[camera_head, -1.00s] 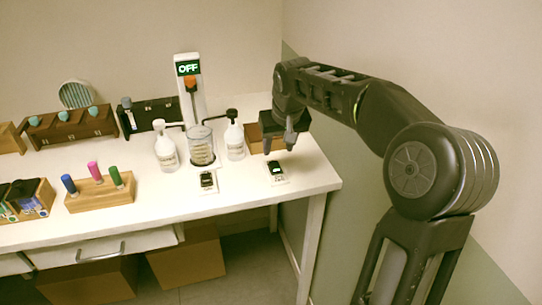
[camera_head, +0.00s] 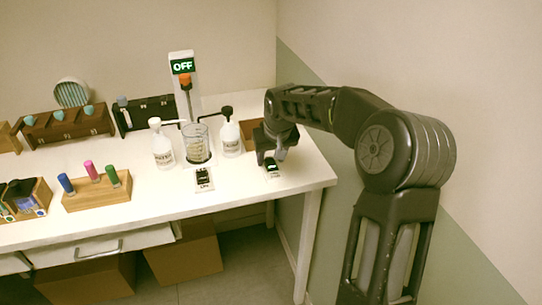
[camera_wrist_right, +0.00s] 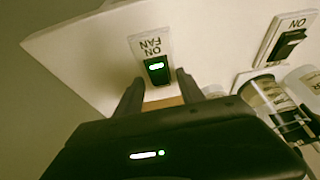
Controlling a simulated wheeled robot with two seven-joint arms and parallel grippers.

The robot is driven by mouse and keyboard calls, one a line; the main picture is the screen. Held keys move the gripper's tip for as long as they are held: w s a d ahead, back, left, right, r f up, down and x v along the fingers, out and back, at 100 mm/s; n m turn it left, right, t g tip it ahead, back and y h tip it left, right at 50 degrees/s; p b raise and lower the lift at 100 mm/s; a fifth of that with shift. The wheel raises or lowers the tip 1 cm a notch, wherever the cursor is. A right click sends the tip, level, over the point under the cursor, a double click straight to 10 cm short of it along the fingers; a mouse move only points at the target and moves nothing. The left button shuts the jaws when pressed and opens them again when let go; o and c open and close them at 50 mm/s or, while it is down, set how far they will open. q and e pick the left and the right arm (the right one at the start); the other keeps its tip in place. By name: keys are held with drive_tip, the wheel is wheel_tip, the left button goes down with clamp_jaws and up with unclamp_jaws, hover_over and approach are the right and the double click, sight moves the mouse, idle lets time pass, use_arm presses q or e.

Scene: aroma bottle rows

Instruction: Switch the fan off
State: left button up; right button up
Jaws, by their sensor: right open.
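The fan switch (camera_head: 271,171) sits on a small white plate near the right front corner of the table. In the right wrist view, the switch (camera_wrist_right: 158,70) is dark with a lit green bar, and its plate reads "FAN" and "ON" upside down. My right gripper (camera_head: 271,157) is open just above it. In the wrist view, the two fingers of the gripper (camera_wrist_right: 159,79) stand on either side of the switch, with nothing held. I cannot tell whether a finger touches it. The round fan-like grille (camera_head: 72,93) stands at the back left. My left gripper is not in view.
A second switch (camera_head: 203,179), unlit in the wrist view (camera_wrist_right: 289,43), lies to the left. A glass beaker (camera_head: 196,144) stands under a stirrer with an "OFF" display (camera_head: 182,66), between two white bottles. A tube rack (camera_head: 97,192) stands further left.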

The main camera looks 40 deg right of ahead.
clamp_jaws()
idle(0.5)
